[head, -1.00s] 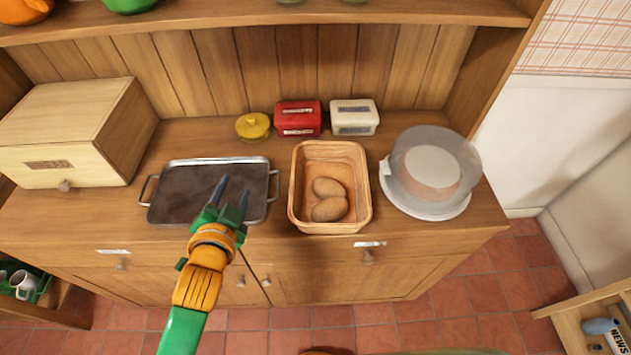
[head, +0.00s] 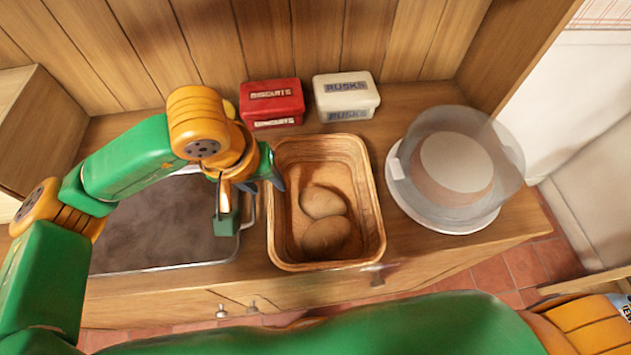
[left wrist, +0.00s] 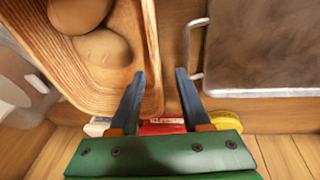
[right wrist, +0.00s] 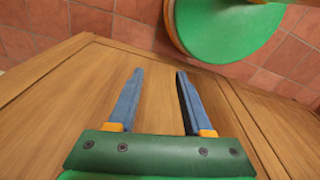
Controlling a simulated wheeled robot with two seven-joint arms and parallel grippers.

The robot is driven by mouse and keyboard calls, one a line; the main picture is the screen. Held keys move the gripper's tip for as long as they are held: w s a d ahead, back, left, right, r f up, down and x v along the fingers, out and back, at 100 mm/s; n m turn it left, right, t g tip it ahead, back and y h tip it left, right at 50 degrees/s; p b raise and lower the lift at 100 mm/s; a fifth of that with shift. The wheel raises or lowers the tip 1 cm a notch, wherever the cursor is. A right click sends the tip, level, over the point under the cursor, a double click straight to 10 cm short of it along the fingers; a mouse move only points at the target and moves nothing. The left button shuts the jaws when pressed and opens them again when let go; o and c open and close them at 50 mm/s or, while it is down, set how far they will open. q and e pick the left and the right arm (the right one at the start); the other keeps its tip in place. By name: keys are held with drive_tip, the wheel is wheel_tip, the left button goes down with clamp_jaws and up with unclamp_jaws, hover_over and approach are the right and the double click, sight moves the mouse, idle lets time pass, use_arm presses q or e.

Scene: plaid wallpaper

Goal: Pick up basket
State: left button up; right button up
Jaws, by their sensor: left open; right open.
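The basket (head: 372,215) is a tan rectangular wicker one, standing upright on the wooden counter with two brown potato-like items (head: 325,218) inside. My left gripper (head: 252,200) is open at the basket's left wall. In the left wrist view, the gripper (left wrist: 159,74) has one finger over the basket's inner side and the other outside, with the basket's rim (left wrist: 151,50) between them. Whether the fingers touch the wall I cannot tell. My right gripper (right wrist: 158,73) is open and empty in front of a wooden cabinet surface, away from the basket.
A metal tray (head: 165,225) lies close left of the basket. A red biscuits tin (head: 271,103) and a white rusks tin (head: 346,97) stand behind it. A covered cake plate (head: 455,175) stands on the right. A wooden box (head: 30,120) is at the far left.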

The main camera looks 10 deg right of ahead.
sight(275, 203)
use_arm(q)
drive_tip(key=shift+s+d+f+p, duration=0.25)
drive_tip(key=shift+s+f+p, duration=0.1)
drive_tip(key=shift+s+p, duration=0.15)
drive_tip(key=shift+s+d+f+p, duration=0.2)
drive_tip(key=shift+s+f+p, duration=0.1)
drive_tip(key=shift+s+p, duration=0.2)
drive_tip(key=shift+s+d+f, duration=0.1)
drive_tip(key=shift+d+f, duration=0.05)
drive_tip(key=shift+f, duration=0.7)
drive_tip(key=shift+w+f, duration=0.25)
drive_tip(key=shift+f, duration=0.25)
drive_tip(key=shift+w+f, duration=0.25)
drive_tip(key=shift+f, duration=0.2)
drive_tip(key=shift+w+f, duration=0.15)
drive_tip(key=shift+w, duration=0.2)
drive_tip(key=shift+c, duration=0.2)
drive_tip(key=shift+s, duration=0.3)
clamp_jaws()
use_arm(e)
drive_tip(key=s+r, duration=0.2)
drive_tip(key=r, duration=0.1)
drive_tip(key=shift+s+a, duration=0.2)
drive_tip(key=shift+s, duration=0.15)
drive_tip(key=shift+d, duration=0.15)
